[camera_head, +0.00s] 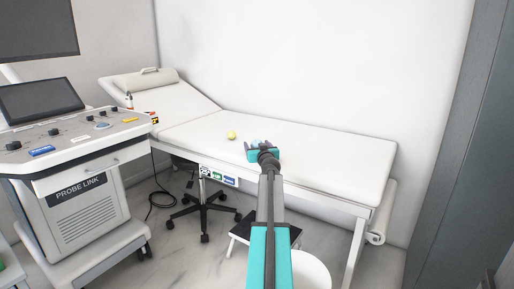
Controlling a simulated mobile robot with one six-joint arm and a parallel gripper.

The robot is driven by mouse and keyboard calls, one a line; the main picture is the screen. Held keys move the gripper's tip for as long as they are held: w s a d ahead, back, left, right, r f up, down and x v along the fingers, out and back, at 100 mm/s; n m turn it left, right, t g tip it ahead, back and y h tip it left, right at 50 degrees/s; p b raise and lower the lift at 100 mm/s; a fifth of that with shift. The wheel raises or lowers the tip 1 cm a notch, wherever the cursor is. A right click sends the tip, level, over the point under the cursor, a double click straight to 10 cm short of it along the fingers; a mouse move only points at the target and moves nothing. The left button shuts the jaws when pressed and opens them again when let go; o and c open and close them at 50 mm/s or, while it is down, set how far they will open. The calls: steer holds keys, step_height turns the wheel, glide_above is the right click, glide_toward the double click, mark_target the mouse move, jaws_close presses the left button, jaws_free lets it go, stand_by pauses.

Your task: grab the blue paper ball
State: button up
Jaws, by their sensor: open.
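A small pale-blue shape (257,143), which looks like the blue paper ball, shows at the far side of my gripper, over the white exam couch (330,152). It is mostly hidden by the gripper, and I cannot tell whether it lies between the fingers or just beyond them. My gripper (262,147) is open, with teal and dark parts, low over the middle of the couch. Its fingertips are small and hard to make out here.
A yellow ball (231,134) lies on the couch just left of my gripper. An ultrasound cart (80,190) stands at the left, with a bottle (129,101) behind it. A wheeled stool base (204,207) is below the couch. The couch's right half is clear.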

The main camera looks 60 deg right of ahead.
steer(key=shift+w+d, duration=0.15)
steer(key=shift+d, duration=0.05)
stand_by(0.5)
steer(key=c, duration=1.1)
